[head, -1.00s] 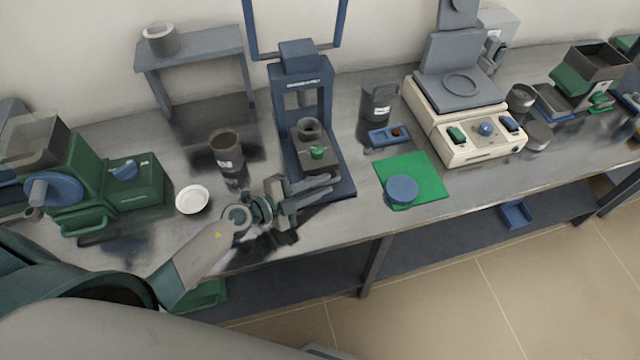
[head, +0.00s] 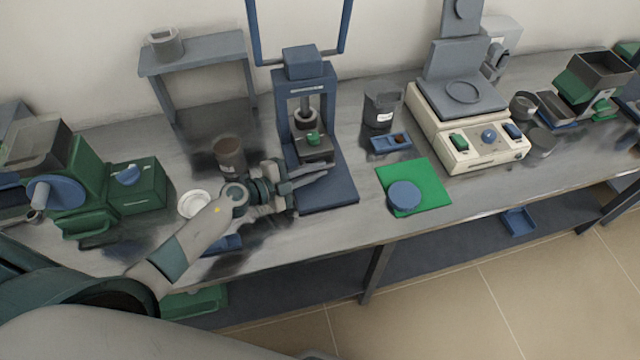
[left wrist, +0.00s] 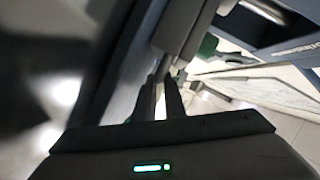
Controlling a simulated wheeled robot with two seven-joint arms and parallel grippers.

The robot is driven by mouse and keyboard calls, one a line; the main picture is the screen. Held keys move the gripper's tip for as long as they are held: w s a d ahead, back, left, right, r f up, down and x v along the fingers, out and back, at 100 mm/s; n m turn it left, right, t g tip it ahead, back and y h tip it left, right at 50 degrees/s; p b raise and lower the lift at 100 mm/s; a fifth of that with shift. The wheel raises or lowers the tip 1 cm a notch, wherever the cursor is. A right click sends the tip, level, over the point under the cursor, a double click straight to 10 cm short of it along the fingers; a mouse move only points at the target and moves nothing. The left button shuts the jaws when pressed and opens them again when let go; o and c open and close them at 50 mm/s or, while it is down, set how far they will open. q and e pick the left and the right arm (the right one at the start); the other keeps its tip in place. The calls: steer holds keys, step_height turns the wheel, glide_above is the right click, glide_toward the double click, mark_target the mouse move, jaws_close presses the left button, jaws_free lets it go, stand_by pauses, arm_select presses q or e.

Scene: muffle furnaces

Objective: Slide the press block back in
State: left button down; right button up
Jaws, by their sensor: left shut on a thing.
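The press block (head: 316,151) is a dark grey block with a round collar on top and a green knob on its front. It sits inside the blue press (head: 328,187), under the ram, in the head view. My left gripper (head: 318,173) comes in from the left at the block's front. Its fingers are close together and shut on the block, though their exact contact is hard to see. In the left wrist view the narrow fingers (left wrist: 167,92) reach up to the grey block (left wrist: 180,28), with the green knob beside it. My right gripper is not in view.
A dark jar (head: 230,157) and a white dish (head: 194,204) stand left of the press, close to my left arm. A green mat (head: 430,182) with a blue disc (head: 404,196) lies to the right. A blue tray (head: 391,142) lies behind the mat.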

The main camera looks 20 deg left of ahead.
arm_select(q)
steer(key=shift+w+a, duration=0.25)
steer(key=shift+w, duration=0.05)
steer(key=shift+r, duration=0.1)
steer(key=c, duration=2.1)
jaws_free()
steer(key=shift+w, duration=0.1)
steer(key=b+v, duration=0.1)
steer(key=v, duration=0.7)
steer(key=b+v, duration=0.2)
steer(key=v, duration=0.5)
steer(key=shift+s+a, duration=0.2)
steer(key=shift+s, duration=0.15)
steer(key=shift+b+v, duration=0.4)
steer(key=shift+v, duration=0.4)
